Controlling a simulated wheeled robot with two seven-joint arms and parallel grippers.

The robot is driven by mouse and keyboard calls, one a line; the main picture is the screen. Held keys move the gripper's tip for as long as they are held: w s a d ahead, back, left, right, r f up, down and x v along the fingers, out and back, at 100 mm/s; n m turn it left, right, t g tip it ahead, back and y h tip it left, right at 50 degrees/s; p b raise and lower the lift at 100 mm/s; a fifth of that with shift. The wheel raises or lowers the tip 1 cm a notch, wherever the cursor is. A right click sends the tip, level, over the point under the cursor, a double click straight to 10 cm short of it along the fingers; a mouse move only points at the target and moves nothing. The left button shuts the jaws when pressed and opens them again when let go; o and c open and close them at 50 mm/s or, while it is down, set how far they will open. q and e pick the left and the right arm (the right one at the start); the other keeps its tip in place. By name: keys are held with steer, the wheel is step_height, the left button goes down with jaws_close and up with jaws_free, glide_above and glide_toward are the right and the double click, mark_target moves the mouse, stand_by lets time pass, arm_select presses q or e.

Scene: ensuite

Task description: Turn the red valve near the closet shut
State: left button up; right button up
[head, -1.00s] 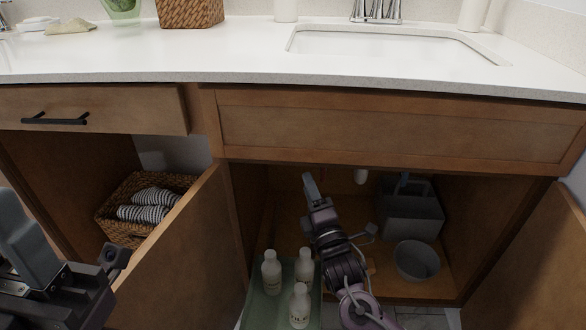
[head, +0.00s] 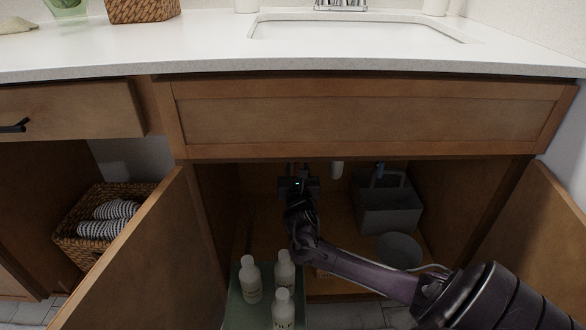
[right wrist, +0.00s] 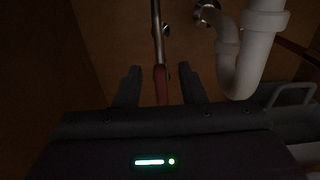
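The red valve handle (right wrist: 161,85) shows in the right wrist view as a dark red bar at the lower end of a thin metal pipe (right wrist: 157,25). My right gripper (right wrist: 160,80) is open, with its two fingers apart on either side of the red handle and a gap showing on each side. In the head view my right gripper (head: 299,172) reaches deep into the open cabinet under the sink; the red handle cannot be made out there. My left gripper is not in view.
A white drain pipe (right wrist: 240,65) is right of the fingers. A grey caddy (head: 389,207) and a grey bowl (head: 399,249) stand right in the cabinet. A green tray (head: 238,311) with white bottles (head: 251,282) is in front. Open cabinet doors (head: 135,265) flank the opening.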

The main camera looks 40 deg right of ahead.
mark_target(297, 165)
steer(key=shift+b+x, duration=0.55)
steer(key=shift+x, duration=1.15)
steer(key=shift+c, duration=0.2)
jaws_close()
